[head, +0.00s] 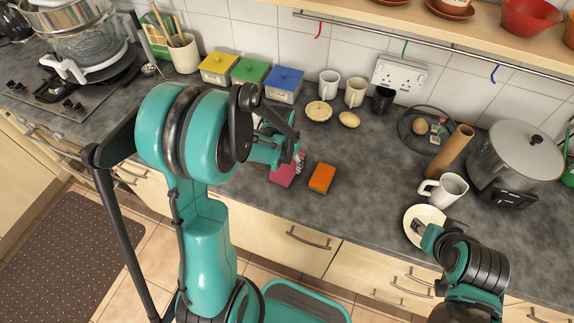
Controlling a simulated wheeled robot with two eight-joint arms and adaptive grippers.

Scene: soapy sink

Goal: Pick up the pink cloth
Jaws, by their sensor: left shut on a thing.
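The pink cloth (281,177) is on the grey worktop near its front edge, left of an orange sponge. My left gripper (298,164) reaches down to it from above and is shut on it. Part of the cloth is hidden behind my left arm and gripper. I cannot tell whether the cloth is clear of the worktop. My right gripper (418,229) is at the lower right, over a cream plate (424,215). Its fingers are too small to tell whether they are open or shut.
The orange sponge (322,178) lies just right of the cloth. Yellow, green and blue boxes (284,85) stand behind, with mugs (355,91) beside them. A white mug (445,190), brown tube (450,152) and large pot (516,157) stand right. The middle worktop is clear.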

